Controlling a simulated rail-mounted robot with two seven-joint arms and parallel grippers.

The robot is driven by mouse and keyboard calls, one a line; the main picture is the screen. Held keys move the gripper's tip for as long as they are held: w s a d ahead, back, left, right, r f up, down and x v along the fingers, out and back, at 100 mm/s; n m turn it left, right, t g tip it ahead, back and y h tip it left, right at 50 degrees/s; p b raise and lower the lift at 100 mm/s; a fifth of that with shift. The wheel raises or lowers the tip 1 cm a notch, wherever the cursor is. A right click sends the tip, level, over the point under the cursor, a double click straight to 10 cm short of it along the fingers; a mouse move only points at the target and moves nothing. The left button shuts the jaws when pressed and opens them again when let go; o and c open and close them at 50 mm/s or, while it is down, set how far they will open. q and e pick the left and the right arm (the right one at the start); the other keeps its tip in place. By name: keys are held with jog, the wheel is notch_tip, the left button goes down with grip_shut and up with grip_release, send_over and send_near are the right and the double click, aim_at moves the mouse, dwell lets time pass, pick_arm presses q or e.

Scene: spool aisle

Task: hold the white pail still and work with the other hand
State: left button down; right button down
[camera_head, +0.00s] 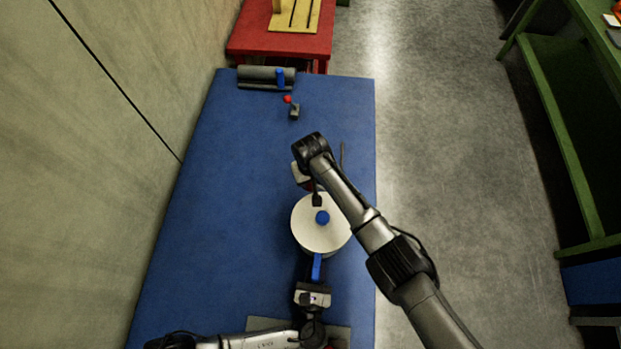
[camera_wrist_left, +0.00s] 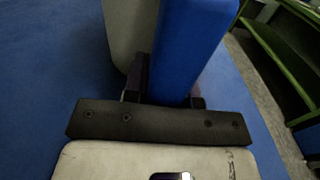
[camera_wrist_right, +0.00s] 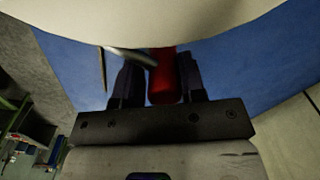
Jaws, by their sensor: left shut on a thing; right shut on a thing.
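The white pail (camera_head: 309,237) stands on the blue table, its round top facing up with a blue knob (camera_head: 322,217) in the middle. A blue handle (camera_head: 316,267) sticks out from its near side. My left gripper (camera_head: 315,284) is shut on this handle, which fills the left wrist view (camera_wrist_left: 188,50) between the fingers. My right gripper (camera_wrist_right: 160,85) is at the pail's far side, shut on a red, rod-like thing (camera_wrist_right: 163,75) with a grey metal piece beside it. The pail's pale side (camera_wrist_right: 150,20) crosses the top of the right wrist view. My right arm hides part of the far side.
A grey roll-shaped thing with a blue part (camera_head: 264,77) lies at the table's far end, near a small grey block with a red ball (camera_head: 291,106). A red bench (camera_head: 250,35) stands beyond. Green shelving (camera_head: 560,130) is at right, across the clear floor.

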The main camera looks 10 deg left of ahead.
jog(key=shift+s+a+n, duration=0.35)
jog(key=shift+s+n, duration=0.45)
jog(key=c, duration=0.7)
grip_release()
jog(key=shift+f, duration=0.1)
jog(key=shift+r, duration=0.35)
notch_tip(320, 180, up, 11)
jog(key=shift+r, duration=0.2)
pick_arm(q)
jog(key=c, duration=0.8)
grip_release()
jog(key=shift+c, duration=0.2)
